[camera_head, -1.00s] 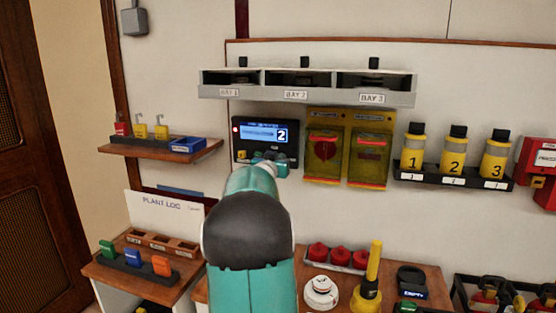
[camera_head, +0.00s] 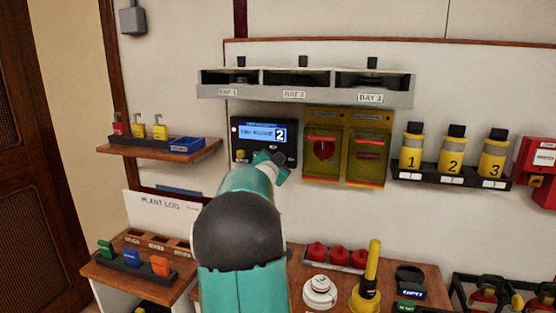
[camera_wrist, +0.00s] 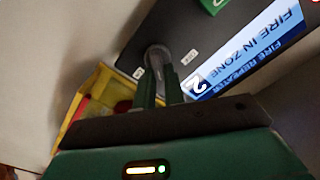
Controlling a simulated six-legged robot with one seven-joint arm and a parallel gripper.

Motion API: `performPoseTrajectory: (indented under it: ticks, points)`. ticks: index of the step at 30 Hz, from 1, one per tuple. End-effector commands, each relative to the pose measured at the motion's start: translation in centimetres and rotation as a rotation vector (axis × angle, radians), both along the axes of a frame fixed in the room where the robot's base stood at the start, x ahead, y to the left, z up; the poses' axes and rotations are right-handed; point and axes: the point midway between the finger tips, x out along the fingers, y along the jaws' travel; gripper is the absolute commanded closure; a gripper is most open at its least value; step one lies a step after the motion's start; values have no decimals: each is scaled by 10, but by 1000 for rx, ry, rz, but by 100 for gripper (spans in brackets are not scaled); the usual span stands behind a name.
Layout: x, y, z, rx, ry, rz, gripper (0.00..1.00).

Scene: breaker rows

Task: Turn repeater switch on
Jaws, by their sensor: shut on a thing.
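The fire repeater panel (camera_head: 264,132) is a black box on the wall below the bay shelf. Its blue display shows a "2", and in the wrist view the screen (camera_wrist: 250,50) reads "FIRE IN ZONE". The repeater switch (camera_wrist: 157,53) is a grey round knob on the panel's face, with small white labels beside it. My gripper (camera_wrist: 158,78) is shut on this knob, one finger on each side. In the head view my gripper (camera_head: 272,162) covers the panel's lower right part and hides the knob. The knob's exact setting cannot be read.
Yellow-framed boxes (camera_head: 345,148) hang close to the right of the panel. The bay shelf (camera_head: 305,95) juts out above it. Numbered yellow canisters (camera_head: 452,152) stand farther right. A bench (camera_head: 430,283) with red knobs and a yellow-handled tool lies below.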

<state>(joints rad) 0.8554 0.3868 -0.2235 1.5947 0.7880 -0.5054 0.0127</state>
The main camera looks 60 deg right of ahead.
Motion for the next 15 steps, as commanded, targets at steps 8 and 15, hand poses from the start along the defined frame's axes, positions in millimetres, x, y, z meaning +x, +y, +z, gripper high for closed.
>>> performPoseTrajectory:
  ticks: [8, 15]
  points:
    - [-2, 0, -3, 42, -257, 0, 100]
    - [-4, 0, -6, 78, -483, 0, 100]
